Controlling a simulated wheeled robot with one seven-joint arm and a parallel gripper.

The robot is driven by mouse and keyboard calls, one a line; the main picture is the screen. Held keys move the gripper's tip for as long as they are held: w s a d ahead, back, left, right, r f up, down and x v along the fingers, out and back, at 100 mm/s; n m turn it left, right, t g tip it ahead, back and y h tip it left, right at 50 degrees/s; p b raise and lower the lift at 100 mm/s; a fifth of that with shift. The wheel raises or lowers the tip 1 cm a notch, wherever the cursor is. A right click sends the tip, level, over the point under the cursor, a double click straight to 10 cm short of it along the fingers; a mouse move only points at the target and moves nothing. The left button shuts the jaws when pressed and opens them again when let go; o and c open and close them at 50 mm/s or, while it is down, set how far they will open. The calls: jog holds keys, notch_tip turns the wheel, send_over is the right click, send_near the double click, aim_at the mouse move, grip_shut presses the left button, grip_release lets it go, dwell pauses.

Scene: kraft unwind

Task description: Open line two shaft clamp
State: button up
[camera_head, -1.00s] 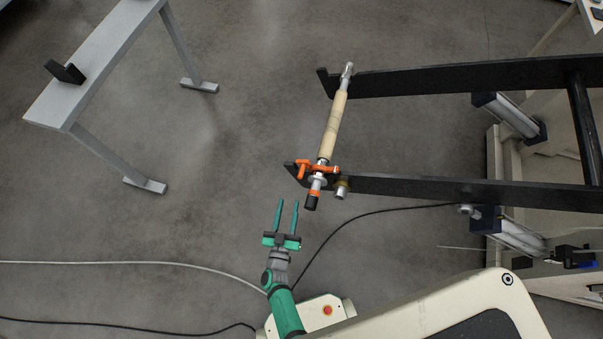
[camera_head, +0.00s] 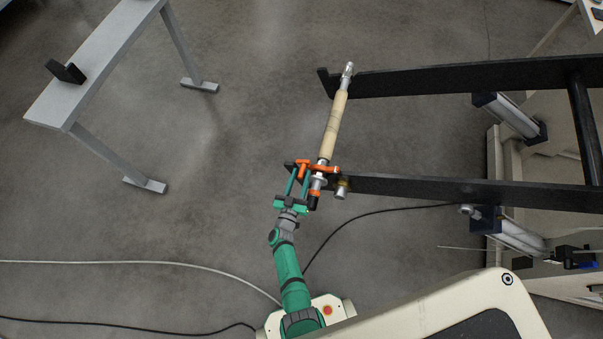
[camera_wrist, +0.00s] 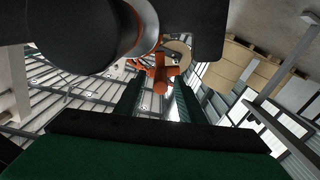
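The orange shaft clamp (camera_head: 325,169) sits on the end of the near black arm (camera_head: 410,187), around or over the shaft. The shaft (camera_head: 320,183) carries a tan core (camera_head: 333,125) and spans the two black arms. My gripper (camera_head: 300,172) reaches up to the left side of the clamp, its two green fingers apart. In the wrist view the orange clamp part (camera_wrist: 160,73) shows beyond and between the fingertips of my gripper (camera_wrist: 157,88). I cannot tell whether a finger touches it. A large dark cylinder, probably the shaft end, fills the upper left there.
The far black arm (camera_head: 450,78) holds the shaft's other end. A small metal knob (camera_head: 341,190) sits right of the clamp. A grey bench (camera_head: 90,70) stands at the upper left. Cables cross the floor. The floor left of the clamp is clear.

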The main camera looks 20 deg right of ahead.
jog(key=shift+x, duration=0.8)
jog(key=shift+c, duration=0.6)
